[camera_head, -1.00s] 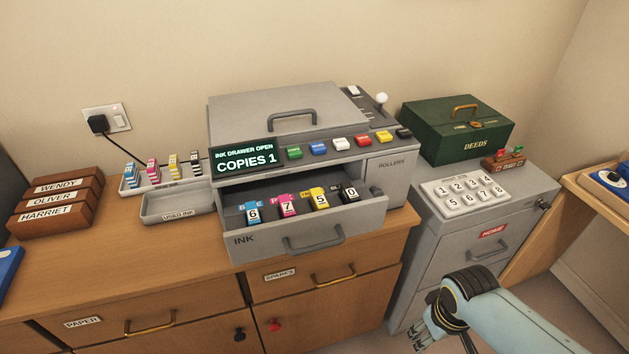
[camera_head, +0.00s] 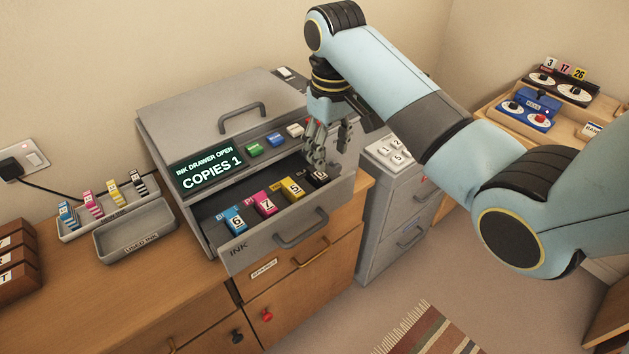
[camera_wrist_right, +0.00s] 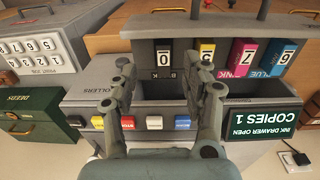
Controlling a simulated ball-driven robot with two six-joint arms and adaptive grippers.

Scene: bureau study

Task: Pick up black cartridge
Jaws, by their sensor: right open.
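The black cartridge (camera_head: 319,175), marked 0, sits at the right end of the row in the open ink drawer (camera_head: 236,255). Yellow (camera_head: 292,189), magenta (camera_head: 265,203) and blue (camera_head: 237,219) cartridges stand to its left. My right gripper (camera_head: 330,150) is open and empty, pointing down just above and behind the black cartridge and partly covering it. In the right wrist view the black cartridge (camera_wrist_right: 164,58) shows between the two spread fingertips, with no visible grip on it. My left gripper is out of view.
A rack (camera_head: 70,236) holds spare cartridges, a black one (camera_head: 138,180) among them, behind the empty used-ink tray (camera_head: 110,250). The copier's button panel (camera_head: 225,157) lies close behind the gripper. A filing cabinet (camera_head: 385,235) with a keypad (camera_head: 385,148) stands at right.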

